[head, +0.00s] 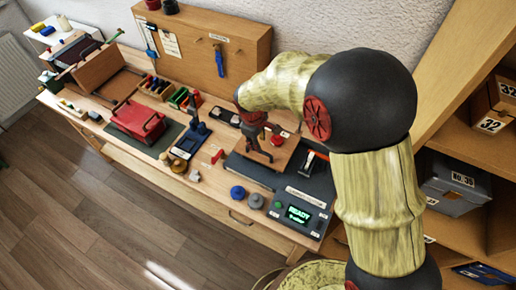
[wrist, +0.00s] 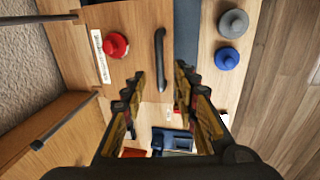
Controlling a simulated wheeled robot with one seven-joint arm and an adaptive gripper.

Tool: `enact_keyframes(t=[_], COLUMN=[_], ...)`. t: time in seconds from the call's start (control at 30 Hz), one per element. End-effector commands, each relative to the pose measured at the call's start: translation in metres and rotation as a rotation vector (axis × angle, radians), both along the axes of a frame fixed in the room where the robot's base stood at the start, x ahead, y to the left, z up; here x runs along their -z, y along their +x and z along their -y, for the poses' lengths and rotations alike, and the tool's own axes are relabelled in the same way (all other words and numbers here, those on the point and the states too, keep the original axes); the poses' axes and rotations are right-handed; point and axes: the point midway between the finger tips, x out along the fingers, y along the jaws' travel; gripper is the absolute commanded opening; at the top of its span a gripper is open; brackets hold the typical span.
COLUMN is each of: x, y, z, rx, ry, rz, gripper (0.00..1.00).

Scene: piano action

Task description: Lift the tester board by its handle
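The tester board is a flat wooden panel (head: 287,153) on the bench, set in a dark grey surround. It also shows in the wrist view (wrist: 140,22). Its handle (wrist: 160,58) is a dark bar on the panel in the wrist view; in the head view I cannot make it out clearly behind my gripper. My gripper (head: 261,157) points down over the panel. In the wrist view its two fingers (wrist: 158,84) stand apart, with the near end of the handle between the tips in the picture. Nothing is held. I cannot tell the height gap to the handle.
A red knob (wrist: 116,45) sits beside the handle. A blue disc (head: 238,193) and a grey disc (head: 256,201) lie near the bench front. A blue-black stand (head: 197,132) is left of my gripper.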

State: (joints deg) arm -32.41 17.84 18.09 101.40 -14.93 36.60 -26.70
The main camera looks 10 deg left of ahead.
Motion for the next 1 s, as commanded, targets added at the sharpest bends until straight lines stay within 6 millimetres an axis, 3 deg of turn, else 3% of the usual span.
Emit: enact_keyframes(t=[0.5,0.9,1.0], x=[0.066,0.073,0.073], y=[0.012,0.014,0.014], z=[0.005,0.005,0.005], rx=[0.0,0.0,0.0], ry=[-0.001,0.0,0.0], rz=[-0.001,0.0,0.0], gripper=[0.29,0.29,0.24])
